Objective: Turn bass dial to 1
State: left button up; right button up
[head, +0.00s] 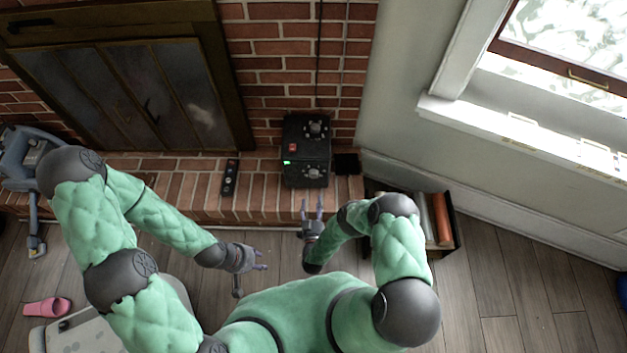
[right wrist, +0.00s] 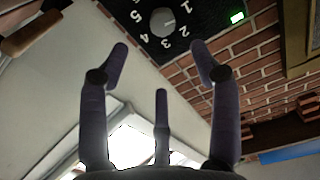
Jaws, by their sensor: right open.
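A black amplifier box (head: 306,150) stands on the brick hearth, with a lit green light and round knobs. A grey dial ringed by numbers shows in the right wrist view (right wrist: 162,21), near the top; which number its pale mark meets is hard to tell. No label naming it is readable. My right gripper (head: 312,208) is in front of the box, below its front face, with fingers pointing toward it. In the right wrist view (right wrist: 158,75) its fingers are spread, empty and apart from the dial. My left gripper (head: 257,272) is open and empty, left of the right one, away from the box.
A black remote (head: 230,178) lies on the brick hearth (head: 262,190) left of the box. A small dark object (head: 346,163) lies to its right. A crate of records or books (head: 440,220) stands right of my right arm. A pink slipper (head: 47,307) lies on the floor.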

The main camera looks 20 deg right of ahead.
aim_at(313, 177)
jog(key=w+d+m, duration=0.1)
jog(key=w+m, duration=0.2)
jog(key=w+d+m+b, duration=0.1)
jog(key=w+m, duration=0.3)
jog(key=w+d+m, duration=0.1)
jog(key=w+m, duration=0.2)
jog(key=w, duration=0.1)
jog(key=shift+r+m+b, duration=0.15)
jog(key=shift+m+b, duration=0.2)
jog(key=shift+m, duration=0.05)
jog(key=c, duration=1.1)
